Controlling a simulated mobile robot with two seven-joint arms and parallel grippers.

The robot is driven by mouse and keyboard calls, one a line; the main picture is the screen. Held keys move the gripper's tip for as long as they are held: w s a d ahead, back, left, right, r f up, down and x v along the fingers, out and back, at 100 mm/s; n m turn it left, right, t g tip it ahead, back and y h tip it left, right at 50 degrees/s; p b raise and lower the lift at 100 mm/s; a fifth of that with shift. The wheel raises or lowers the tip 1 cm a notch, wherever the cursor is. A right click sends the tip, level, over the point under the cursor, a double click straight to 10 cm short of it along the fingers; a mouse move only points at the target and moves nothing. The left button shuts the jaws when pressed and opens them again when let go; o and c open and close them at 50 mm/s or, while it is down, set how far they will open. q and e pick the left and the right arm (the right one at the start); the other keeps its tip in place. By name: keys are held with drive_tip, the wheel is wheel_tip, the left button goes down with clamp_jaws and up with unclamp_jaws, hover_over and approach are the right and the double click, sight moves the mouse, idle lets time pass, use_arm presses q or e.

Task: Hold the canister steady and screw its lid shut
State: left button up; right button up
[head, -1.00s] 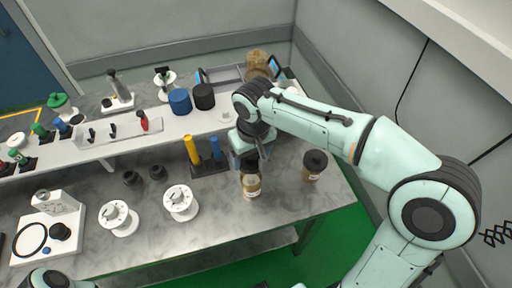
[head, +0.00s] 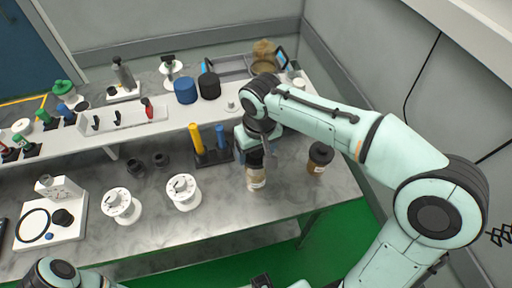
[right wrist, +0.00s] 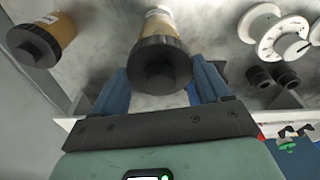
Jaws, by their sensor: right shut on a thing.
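An amber canister (head: 256,180) with a pale label stands upright on the marbled table near its front edge. It also shows in the right wrist view (right wrist: 160,24), with its black lid (right wrist: 160,66) facing the camera. My right gripper (head: 256,150) is over the canister from above. In the right wrist view its blue fingers (right wrist: 160,86) are on either side of the lid, shut on it. The lid is at the canister's mouth; how tightly it sits I cannot tell. Part of my left arm (head: 58,273) shows at the bottom left; its gripper is not clearly seen.
A second amber canister with a black lid (head: 319,158) stands close on the right. White spools (head: 184,191) and small black cups (head: 161,160) are on the left. A dark stand with yellow and blue posts (head: 212,158) is just behind-left. A raised white shelf runs behind.

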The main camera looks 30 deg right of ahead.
use_arm(q)
drive_tip(key=shift+s+f+b, duration=0.35)
drive_tip(key=shift+f+b, duration=0.4)
drive_tip(key=shift+f, duration=0.15)
drive_tip(key=shift+s+f+b, duration=0.35)
drive_tip(key=shift+f+b, duration=0.4)
drive_tip(key=shift+f, duration=0.1)
use_arm(e)
drive_tip(key=shift+f, duration=2.4)
use_arm(q)
drive_tip(key=shift+s+f+b, duration=0.15)
drive_tip(key=shift+f+b, duration=0.35)
use_arm(e)
drive_tip(key=shift+f, duration=0.8)
drive_tip(key=o, duration=1)
drive_tip(key=shift+r, duration=0.1)
drive_tip(key=r, duration=0.4)
drive_tip(key=s+r+p, duration=0.1)
drive_tip(key=r, duration=0.3)
drive_tip(key=r+p, duration=0.1)
drive_tip(key=r, duration=0.4)
drive_tip(key=shift+s, duration=0.3)
use_arm(q)
drive_tip(key=r, duration=0.1)
drive_tip(key=w+r, duration=0.1)
drive_tip(key=shift+r, duration=0.3)
drive_tip(key=shift+s, duration=0.1)
use_arm(e)
drive_tip(key=shift+a, duration=0.1)
